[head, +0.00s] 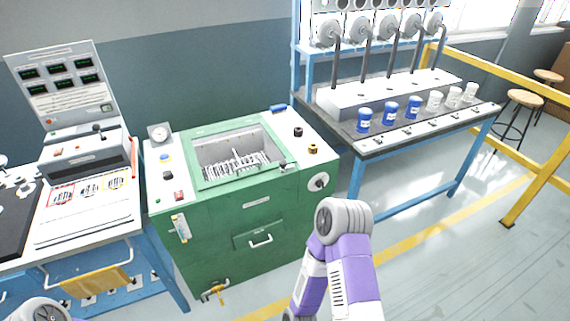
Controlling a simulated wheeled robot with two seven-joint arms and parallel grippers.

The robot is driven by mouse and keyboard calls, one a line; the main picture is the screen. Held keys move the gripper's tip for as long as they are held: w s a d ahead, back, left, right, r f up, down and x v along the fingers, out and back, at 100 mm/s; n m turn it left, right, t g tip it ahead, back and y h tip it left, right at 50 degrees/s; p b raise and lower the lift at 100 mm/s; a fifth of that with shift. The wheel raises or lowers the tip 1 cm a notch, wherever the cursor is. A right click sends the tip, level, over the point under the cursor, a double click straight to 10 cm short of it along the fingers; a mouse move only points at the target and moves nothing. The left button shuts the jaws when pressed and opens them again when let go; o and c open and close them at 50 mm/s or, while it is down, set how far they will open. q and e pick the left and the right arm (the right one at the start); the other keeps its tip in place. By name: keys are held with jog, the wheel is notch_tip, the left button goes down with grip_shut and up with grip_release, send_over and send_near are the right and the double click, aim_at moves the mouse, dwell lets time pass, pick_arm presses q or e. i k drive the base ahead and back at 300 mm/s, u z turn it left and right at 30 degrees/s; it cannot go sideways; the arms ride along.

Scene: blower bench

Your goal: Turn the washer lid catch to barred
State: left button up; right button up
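The washer (215,233) is a green cabinet with a pale top, standing in the middle of the head view. A green-framed rectangular window or opening (197,165) in its top shows a metal rack inside; I cannot tell whether a clear lid covers it. A small dark-and-light fitting (283,166) sits at the frame's right front corner and may be the lid catch; its setting is too small to read. A round dial (318,182) is on the front's upper right. Neither gripper shows; only parts of my arms enter at the bottom.
A control bench (90,215) stands left of the washer. At right, a blue-framed table (375,148) carries several blue and white cups. A yellow rail (540,185) runs along the far right. Floor is clear in front of that table.

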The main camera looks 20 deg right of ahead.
aim_at(283, 163)
jog(key=z, duration=0.2)
jog(key=i, duration=1.1)
jog(key=u, duration=0.05)
